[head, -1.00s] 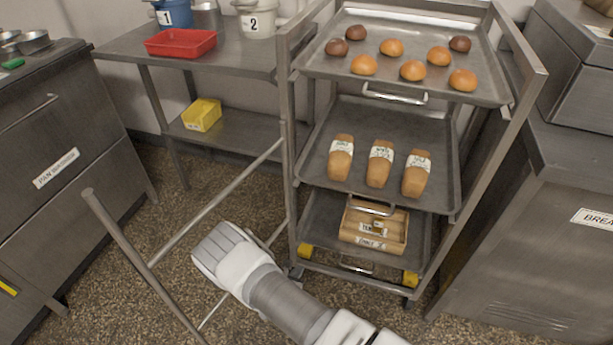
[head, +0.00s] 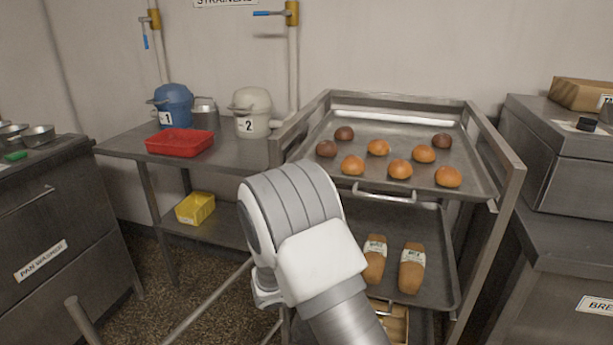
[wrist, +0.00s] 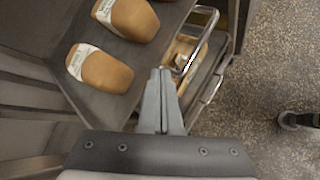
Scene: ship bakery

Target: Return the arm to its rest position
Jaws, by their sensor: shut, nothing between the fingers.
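My arm (head: 305,240) rises in front of the rack in the head view, bent at a grey ribbed joint. It hides part of the middle tray. My gripper (wrist: 163,72) shows in the wrist view with its two fingers together and nothing between them. It points toward the edge of the middle tray (wrist: 98,45), near the wrapped loaves (wrist: 100,70), and does not visibly hold anything. The fingertips are not seen in the head view.
The rack's top tray (head: 318,165) holds several buns. Wrapped loaves (head: 411,268) lie on the middle tray, with a wooden crate (head: 398,325) below. A table (head: 235,155) with a red tray (head: 180,142) stands left. A steel counter (head: 570,235) stands close on the right.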

